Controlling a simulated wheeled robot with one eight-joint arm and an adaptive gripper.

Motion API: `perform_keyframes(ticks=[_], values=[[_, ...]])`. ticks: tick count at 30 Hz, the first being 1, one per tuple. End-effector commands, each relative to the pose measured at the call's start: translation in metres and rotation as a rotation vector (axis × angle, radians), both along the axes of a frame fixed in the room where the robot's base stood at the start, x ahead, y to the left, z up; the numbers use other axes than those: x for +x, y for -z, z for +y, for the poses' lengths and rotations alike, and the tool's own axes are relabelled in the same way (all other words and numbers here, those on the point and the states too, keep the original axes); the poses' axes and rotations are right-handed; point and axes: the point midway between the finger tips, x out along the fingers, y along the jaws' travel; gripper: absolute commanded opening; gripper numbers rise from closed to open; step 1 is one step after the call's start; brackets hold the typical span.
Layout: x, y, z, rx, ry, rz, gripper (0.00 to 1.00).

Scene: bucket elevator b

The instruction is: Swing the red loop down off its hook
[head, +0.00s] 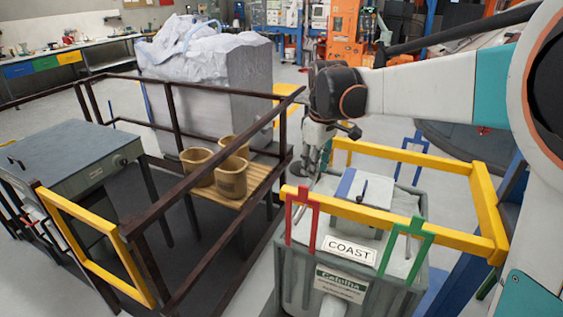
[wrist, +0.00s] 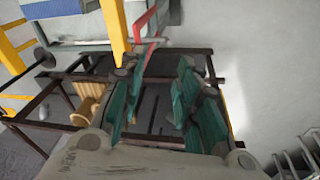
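The red loop (head: 301,210) hangs upright at the left front corner of the yellow rail, over the grey bin marked COAST. In the wrist view the red loop (wrist: 150,22) shows at the top, beside the yellow rail (wrist: 116,25), and its lower part runs close to the tip of the left finger. My gripper (head: 308,165) is above and slightly behind the loop in the head view. In the wrist view my gripper (wrist: 156,70) has its green-padded fingers spread, with nothing held between them. I cannot tell whether a finger touches the loop. Its hook is not clear.
A green loop (head: 412,238) stands right of the COAST sign (head: 350,249), and a blue loop (head: 411,150) stands at the back rail. The bin's grey lid has a lever (head: 362,190). Dark railings (head: 282,150) enclose a platform with several tan buckets (head: 231,177) at left.

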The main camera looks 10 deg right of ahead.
Motion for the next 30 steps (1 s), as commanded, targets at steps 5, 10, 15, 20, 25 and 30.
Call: perform_keyframes(ticks=[5, 10, 15, 20, 25, 30], values=[[0.047, 0.005, 0.0, -0.017, -0.11, 0.071, 0.3], [0.079, 0.02, 0.0, -0.025, -0.204, 0.13, 0.3], [0.097, 0.033, 0.0, -0.027, -0.267, 0.169, 0.3], [0.103, 0.041, 0.0, -0.027, -0.29, 0.183, 0.3], [0.104, 0.058, 0.0, -0.027, -0.292, 0.184, 0.3], [0.104, 0.09, 0.0, -0.027, -0.292, 0.184, 0.3]])
